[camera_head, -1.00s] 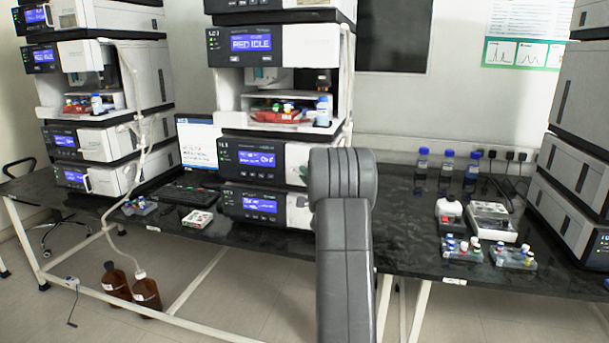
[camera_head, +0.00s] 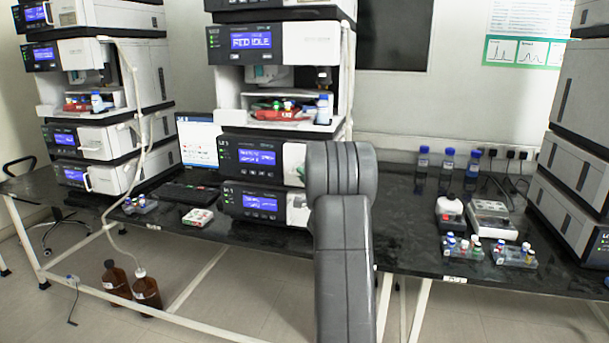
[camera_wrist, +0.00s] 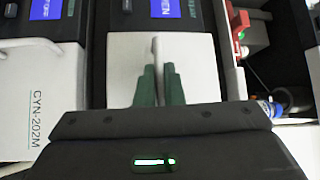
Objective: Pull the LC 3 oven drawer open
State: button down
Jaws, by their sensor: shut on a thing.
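The oven drawer has a plain white front (camera_wrist: 125,70) with a pale upright handle (camera_wrist: 154,52) in the wrist view. My gripper (camera_wrist: 158,85) has its two green fingers shut on this handle, one on each side. In the head view the oven unit (camera_head: 258,157) is the module with a blue display below the bay with the red tray in the middle stack. My grey arm (camera_head: 342,250) hides the right part of its front, the handle and my gripper there. Its small label is too blurred to read surely. How far the drawer stands out is hard to tell.
Another white module (camera_wrist: 40,95) marked CYN-202M lies beside the drawer in the wrist view. The red tray (camera_head: 284,115) with vials sits in the bay above. Blue-capped bottles (camera_head: 447,165) stand to the right on the black bench (camera_head: 400,215).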

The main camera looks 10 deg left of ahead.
jog(key=s+a+b, duration=0.1)
jog(key=s+b, duration=0.5)
jog(key=s, duration=2.4)
jog(key=shift+b, duration=0.3)
jog(key=c, duration=1.8)
grip_release()
jog(key=v, duration=1.3)
jog(key=shift+s+d, duration=0.25)
jog(key=shift+d, duration=0.05)
jog(key=shift+w+a, duration=0.1)
